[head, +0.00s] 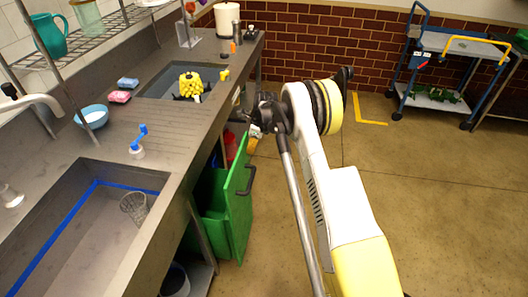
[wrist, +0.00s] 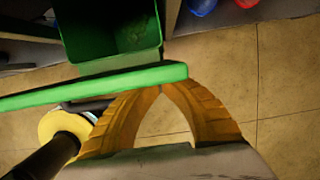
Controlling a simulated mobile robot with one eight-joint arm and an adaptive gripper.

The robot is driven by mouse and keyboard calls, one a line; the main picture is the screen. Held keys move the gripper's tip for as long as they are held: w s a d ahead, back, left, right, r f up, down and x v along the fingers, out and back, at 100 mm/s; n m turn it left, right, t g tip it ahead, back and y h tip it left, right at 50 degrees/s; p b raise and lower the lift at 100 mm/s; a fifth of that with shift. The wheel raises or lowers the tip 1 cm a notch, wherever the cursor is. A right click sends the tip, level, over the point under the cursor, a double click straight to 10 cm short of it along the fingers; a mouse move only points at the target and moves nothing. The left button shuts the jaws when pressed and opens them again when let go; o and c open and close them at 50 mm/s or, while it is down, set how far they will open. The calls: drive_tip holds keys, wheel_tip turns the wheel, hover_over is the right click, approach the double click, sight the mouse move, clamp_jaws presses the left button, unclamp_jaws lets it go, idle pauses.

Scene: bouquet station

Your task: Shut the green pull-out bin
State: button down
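The green pull-out bin (head: 238,207) stands out from under the counter in the head view, with a dark handle (head: 250,180) on its front panel. In the wrist view its open inside (wrist: 110,30) and the green top edge of its front panel (wrist: 120,84) show. My gripper (head: 252,143) is above and near the top of that panel in the head view. In the wrist view its yellow fingers (wrist: 165,88) meet at the tips by the panel's edge, with nothing seen between them. I cannot tell whether they touch the panel.
The counter (head: 160,160) with two sinks runs along the left. A red object (head: 231,146) stands under it behind the bin, and a dark bucket (head: 176,281) is under the near end. A blue cart (head: 440,75) stands far right. The floor right of the bin is clear.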

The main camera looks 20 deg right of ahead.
drive_tip(key=shift+w+a, duration=0.65)
drive_tip(key=shift+a, duration=0.35)
drive_tip(key=shift+w+a, duration=0.65)
drive_tip(key=shift+a, duration=0.3)
